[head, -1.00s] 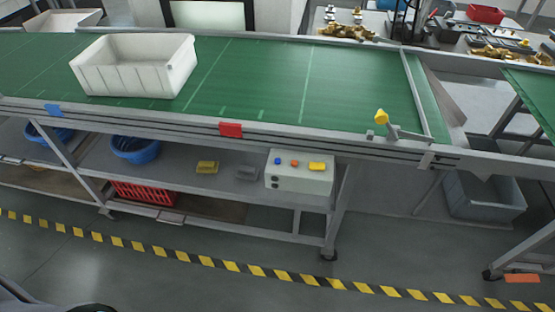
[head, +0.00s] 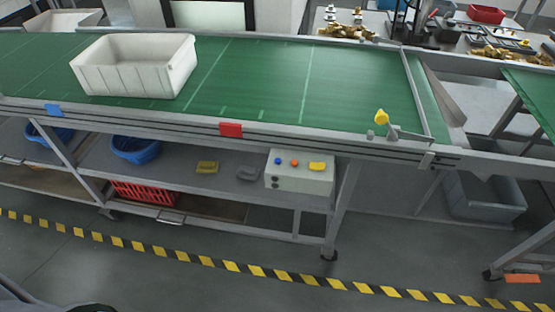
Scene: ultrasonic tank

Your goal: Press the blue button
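The blue button (head: 278,160) is small and round and sits at the left of the top face of a white control box (head: 298,183). An orange button (head: 295,163) is just right of it, and a yellow piece (head: 317,166) is farther right on the same face. The box is at the front side of the conveyor table, below the belt's edge. Neither of my grippers is in the head view, and nothing touches the blue button.
A white bin (head: 135,85) sits on the green belt (head: 270,80) at the left. A lower shelf (head: 222,182) holds blue baskets (head: 136,149) and a yellow item (head: 207,167). Yellow-black tape (head: 232,267) crosses the floor; the floor in front is clear.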

